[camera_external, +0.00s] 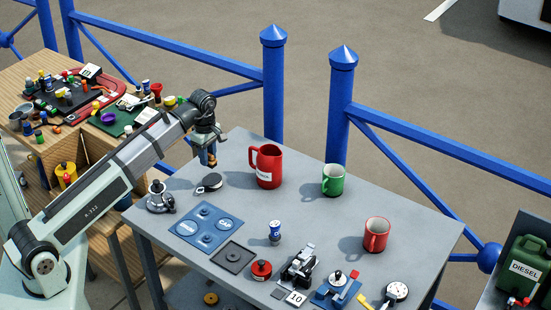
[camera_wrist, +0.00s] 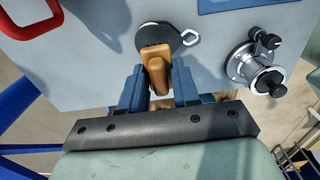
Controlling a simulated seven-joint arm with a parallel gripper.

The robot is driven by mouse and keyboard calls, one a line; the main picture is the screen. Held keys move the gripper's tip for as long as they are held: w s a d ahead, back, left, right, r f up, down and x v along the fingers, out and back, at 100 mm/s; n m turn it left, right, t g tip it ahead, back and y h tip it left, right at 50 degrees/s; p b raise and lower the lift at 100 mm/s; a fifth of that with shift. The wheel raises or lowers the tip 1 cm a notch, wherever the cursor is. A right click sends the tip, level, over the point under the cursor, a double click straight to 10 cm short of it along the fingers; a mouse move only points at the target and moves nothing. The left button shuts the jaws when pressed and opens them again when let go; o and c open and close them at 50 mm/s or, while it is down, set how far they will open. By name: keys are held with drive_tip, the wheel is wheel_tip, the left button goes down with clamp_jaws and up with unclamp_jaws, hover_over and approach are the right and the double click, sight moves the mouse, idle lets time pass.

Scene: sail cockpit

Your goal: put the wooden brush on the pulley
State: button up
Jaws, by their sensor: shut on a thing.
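The wooden brush (camera_wrist: 156,66) is a small brown block between the blue fingers of my gripper (camera_wrist: 158,88). My gripper (camera_external: 208,157) is shut on it, and only a bit of the brush (camera_external: 212,161) shows in the external view. The pulley (camera_external: 209,183) is a flat black disc with a metal ring, lying on the grey table. In the wrist view the brush's far end overlaps the pulley (camera_wrist: 158,32). In the external view my gripper is above the pulley. I cannot tell whether brush and pulley touch.
A metal winch (camera_external: 158,198) stands left of the pulley, and a large red mug (camera_external: 267,166) stands right of it. A blue panel (camera_external: 208,228) lies in front. A green mug (camera_external: 333,180) and another red mug (camera_external: 376,235) stand farther right. Blue railings (camera_external: 274,90) run behind the table.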

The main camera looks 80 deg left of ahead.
sight(210, 179)
drive_tip(key=shift+f, duration=3.1)
drive_tip(key=shift+f, duration=0.1)
drive_tip(key=o, duration=1)
drive_tip(key=shift+o, duration=0.2)
wheel_tip(210, 179, up, 12)
drive_tip(key=shift+r, duration=0.15)
